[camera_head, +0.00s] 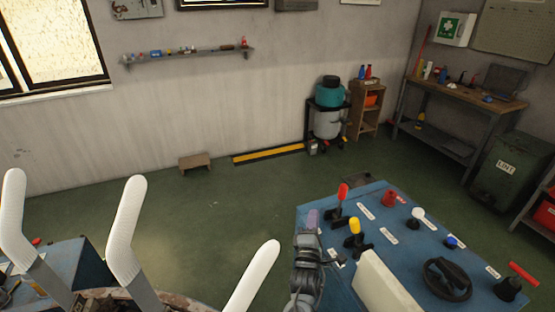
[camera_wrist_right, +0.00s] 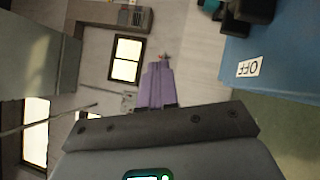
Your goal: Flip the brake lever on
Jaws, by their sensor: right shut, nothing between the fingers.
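The blue control panel (camera_head: 400,240) stands at the lower right of the head view. A lever with a red handle (camera_head: 343,192) and a lever with a yellow handle (camera_head: 355,225) stand near its left edge. A lever with a white knob (camera_head: 417,214) is farther right. I cannot tell from the small labels which is the brake lever. My right gripper (camera_head: 313,220), with purple fingers, is shut and empty at the panel's left edge, left of the red and yellow levers. Its fingers (camera_wrist_right: 157,86) also show in the wrist view, left of an OFF label (camera_wrist_right: 248,67). My left gripper is out of view.
The panel also carries a red button (camera_head: 389,198), a blue knob (camera_head: 450,242) and a black handwheel (camera_head: 447,278). White sock-shaped boards (camera_head: 127,225) rise at the lower left. A workbench (camera_head: 465,95) stands at the back right. The floor beyond the panel is mostly clear.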

